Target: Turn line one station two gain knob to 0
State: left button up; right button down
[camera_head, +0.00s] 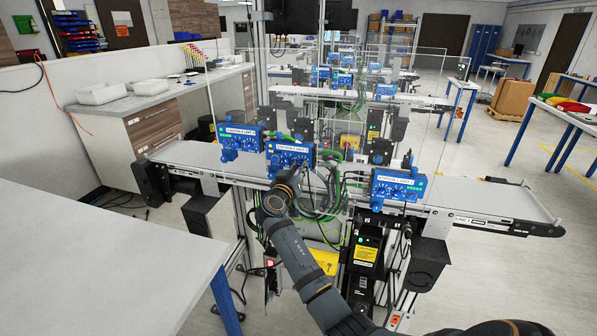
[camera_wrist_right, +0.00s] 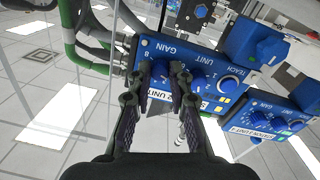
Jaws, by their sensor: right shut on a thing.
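Three blue station units sit along the near conveyor in the head view. My right gripper (camera_head: 287,180) reaches up to the middle unit (camera_head: 291,153) from below. In the right wrist view this blue unit (camera_wrist_right: 218,63) has printed GAIN, UNIT and TEACH labels and fills the middle. The fingers of my right gripper (camera_wrist_right: 161,76) are shut around the gain knob (camera_wrist_right: 160,77) below the GAIN label. The fingers hide most of the knob and its scale, so I cannot read its setting. The unit's white name label is partly covered. My left gripper is not in view.
The left unit (camera_head: 238,139) and right unit (camera_head: 397,188) flank the middle one. Green cables (camera_wrist_right: 82,32) hang near the fingers. A grey table (camera_head: 90,260) is at left.

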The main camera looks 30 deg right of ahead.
jog(key=shift+r+n+t+b, duration=0.15)
jog(key=shift+n+t+b, duration=0.25)
jog(key=shift+n, duration=4.6)
jog(key=c, duration=1.5)
grip_release()
jog(key=shift+d, duration=0.1)
jog(key=v, duration=0.7)
jog(key=shift+s+a, duration=0.15)
jog(key=shift+a, duration=0.1)
